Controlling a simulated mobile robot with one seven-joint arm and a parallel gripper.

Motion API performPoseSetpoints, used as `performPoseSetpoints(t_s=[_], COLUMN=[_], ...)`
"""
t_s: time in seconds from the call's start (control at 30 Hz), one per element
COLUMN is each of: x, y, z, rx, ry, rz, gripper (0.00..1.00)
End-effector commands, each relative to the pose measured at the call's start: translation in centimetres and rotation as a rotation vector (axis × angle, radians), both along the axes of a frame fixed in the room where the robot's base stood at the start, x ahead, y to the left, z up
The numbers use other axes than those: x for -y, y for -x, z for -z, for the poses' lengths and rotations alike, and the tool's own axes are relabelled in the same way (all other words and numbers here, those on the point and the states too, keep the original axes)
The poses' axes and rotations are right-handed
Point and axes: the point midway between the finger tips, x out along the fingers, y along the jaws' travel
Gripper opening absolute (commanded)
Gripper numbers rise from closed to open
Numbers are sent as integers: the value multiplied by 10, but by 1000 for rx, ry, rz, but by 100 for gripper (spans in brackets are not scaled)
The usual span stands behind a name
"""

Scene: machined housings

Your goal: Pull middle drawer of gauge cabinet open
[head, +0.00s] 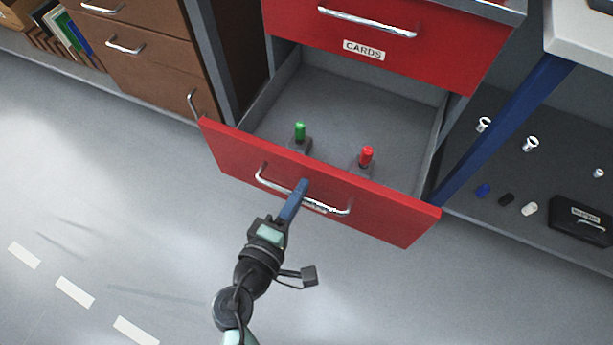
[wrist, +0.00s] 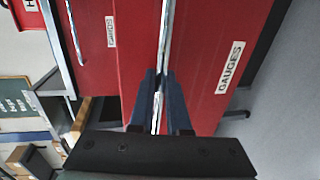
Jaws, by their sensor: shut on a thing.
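The red cabinet has an upper drawer (head: 440,45) labelled CARDS, which is shut. Below it, a red-fronted drawer (head: 390,222) stands well open, with its grey inside showing. In the wrist view the held drawer's front (wrist: 205,50) bears a GAUGES label (wrist: 230,67). My gripper (head: 303,186) is shut on this drawer's silver bar handle (head: 328,208), near its middle. In the wrist view the two blue fingers (wrist: 160,88) lie on either side of the handle (wrist: 165,40). Whether another drawer sits below is hidden.
Inside the drawer stand a green-topped gauge (head: 300,133) and a red-topped gauge (head: 366,157). A brown cabinet (head: 150,65) is at left. A lower shelf (head: 500,225) at right holds small parts and a black case (head: 583,219). The floor in front is clear.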

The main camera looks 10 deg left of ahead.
Motion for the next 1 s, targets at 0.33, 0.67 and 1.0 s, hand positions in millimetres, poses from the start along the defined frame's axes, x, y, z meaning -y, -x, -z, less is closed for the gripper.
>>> performPoseSetpoints(t_s=[0.33, 0.67, 1.0], x=[-3, -3, -5], y=[9, 9, 14], z=[0, 0, -1], rx=[0, 0, -1], ry=[0, 0, -1], rz=[1, 1, -1], gripper=[0, 27, 27])
